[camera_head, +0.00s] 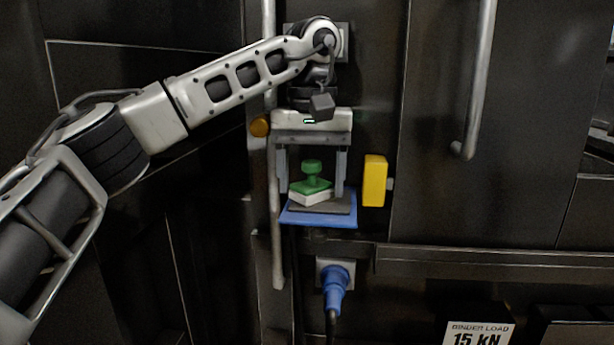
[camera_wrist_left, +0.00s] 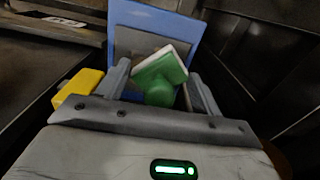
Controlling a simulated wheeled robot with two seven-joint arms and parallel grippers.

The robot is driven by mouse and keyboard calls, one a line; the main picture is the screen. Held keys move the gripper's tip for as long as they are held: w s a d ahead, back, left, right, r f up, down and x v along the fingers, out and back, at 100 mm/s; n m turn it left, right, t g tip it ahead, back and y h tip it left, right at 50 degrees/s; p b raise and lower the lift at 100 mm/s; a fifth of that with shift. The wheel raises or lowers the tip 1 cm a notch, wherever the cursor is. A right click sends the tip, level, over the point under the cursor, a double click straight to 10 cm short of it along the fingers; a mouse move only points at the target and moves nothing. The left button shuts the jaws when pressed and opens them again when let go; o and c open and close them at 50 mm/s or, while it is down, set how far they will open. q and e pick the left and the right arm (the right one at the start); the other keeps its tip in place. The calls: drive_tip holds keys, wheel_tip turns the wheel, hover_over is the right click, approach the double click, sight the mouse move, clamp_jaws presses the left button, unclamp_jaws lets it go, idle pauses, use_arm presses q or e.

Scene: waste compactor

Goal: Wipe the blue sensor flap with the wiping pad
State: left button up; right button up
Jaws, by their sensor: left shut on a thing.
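The wiping pad (camera_head: 312,190) has a white base, a green top and a green knob. It also shows in the left wrist view (camera_wrist_left: 160,72), turned at an angle between the fingers. My left gripper (camera_head: 312,185) points down over it and is shut on it. The blue sensor flap (camera_head: 318,219) lies directly below the pad, with a dark grey patch on its face. In the left wrist view the flap (camera_wrist_left: 190,29) extends beyond the pad. I cannot tell whether the pad's underside touches the flap. My right gripper is not in view.
A yellow block (camera_head: 374,181) sits close to the right of the left gripper. A blue plug with a cable (camera_head: 336,285) is below the flap. A vertical grey bar (camera_head: 277,240) runs just left of the flap, and a door handle (camera_head: 478,80) is at the upper right.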

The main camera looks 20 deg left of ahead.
sight(348, 201)
use_arm(q)
drive_tip(key=shift+w+d+f, duration=0.1)
drive_tip(key=shift+w+d, duration=0.1)
drive_tip(key=shift+d, duration=0.7)
drive_tip(key=shift+w+d, duration=0.25)
drive_tip(key=shift+d, duration=0.65)
drive_tip(key=shift+w+d+f, duration=0.1)
drive_tip(key=shift+w+d, duration=0.1)
drive_tip(key=shift+d, duration=0.7)
drive_tip(key=shift+r, duration=0.2)
drive_tip(key=shift+r, duration=3)
drive_tip(key=shift+r, duration=1.5)
